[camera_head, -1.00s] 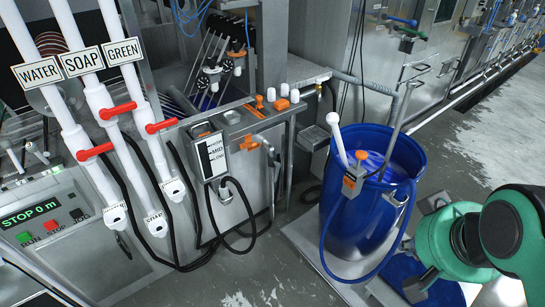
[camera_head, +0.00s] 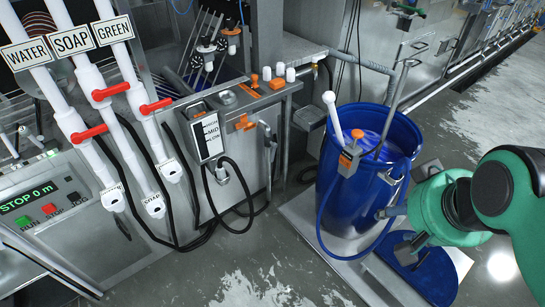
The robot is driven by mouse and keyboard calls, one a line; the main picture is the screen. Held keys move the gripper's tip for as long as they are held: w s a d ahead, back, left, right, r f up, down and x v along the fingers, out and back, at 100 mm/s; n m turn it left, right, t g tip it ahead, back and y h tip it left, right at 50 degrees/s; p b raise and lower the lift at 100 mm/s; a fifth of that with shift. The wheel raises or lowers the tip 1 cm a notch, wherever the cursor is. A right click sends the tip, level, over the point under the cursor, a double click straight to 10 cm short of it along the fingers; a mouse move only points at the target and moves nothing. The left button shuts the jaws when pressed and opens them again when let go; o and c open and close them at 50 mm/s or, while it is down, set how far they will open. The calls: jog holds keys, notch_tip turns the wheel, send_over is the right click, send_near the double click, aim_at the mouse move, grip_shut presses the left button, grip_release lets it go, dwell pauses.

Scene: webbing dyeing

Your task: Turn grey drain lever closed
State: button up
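A grey lever with a bent handle (camera_head: 267,143), which looks like the drain lever, hangs from the right front of the metal machine, below an orange lever. Its exact setting cannot be told from this angle. My gripper (camera_head: 398,232) is at the lower right, in front of the blue barrel and well to the right of the lever. Its dark fingers point left and look apart, with nothing between them. The green arm hides part of the gripper.
The blue barrel (camera_head: 345,205), with a hose and white-handled stick, stands between my gripper and the lever on a pale platform (camera_head: 300,213). Orange lever (camera_head: 243,122), level gauge (camera_head: 208,134) and red-handled pipes (camera_head: 88,133) are left. Front floor is clear.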

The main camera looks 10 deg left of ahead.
jog(key=w+a+m+g+y, duration=0.15)
jog(key=w+a, duration=0.25)
jog(key=w, duration=0.5)
jog(key=w+a+m+y, duration=0.2)
jog(key=w+a, duration=0.3)
jog(key=w, duration=0.3)
jog(key=w+a+m+g+y, duration=0.15)
jog(key=w+a, duration=0.25)
jog(key=w, duration=0.5)
jog(key=w+a+f+m+t+y+p, duration=0.15)
jog(key=w+a+f+m, duration=0.35)
jog(key=w, duration=0.7)
jog(key=w+a+f+m+g+y, duration=0.1)
jog(key=w+a+f+m+y, duration=0.15)
jog(key=w+a+f, duration=0.65)
jog(key=w+a+f+m+t+y, duration=0.15)
jog(key=w+f+m, duration=0.55)
jog(key=w+f, duration=1.2)
jog(key=w+d+f+m+t, duration=0.1)
jog(key=w+f+m+t, duration=0.1)
jog(key=f, duration=1.2)
jog(key=w+d+f+m+t+b, duration=0.1)
jog(key=w+f+m, duration=0.3)
jog(key=f, duration=1.1)
jog(key=m+t, duration=0.1)
jog(key=m, duration=0.2)
jog(key=shift+d+f, duration=0.15)
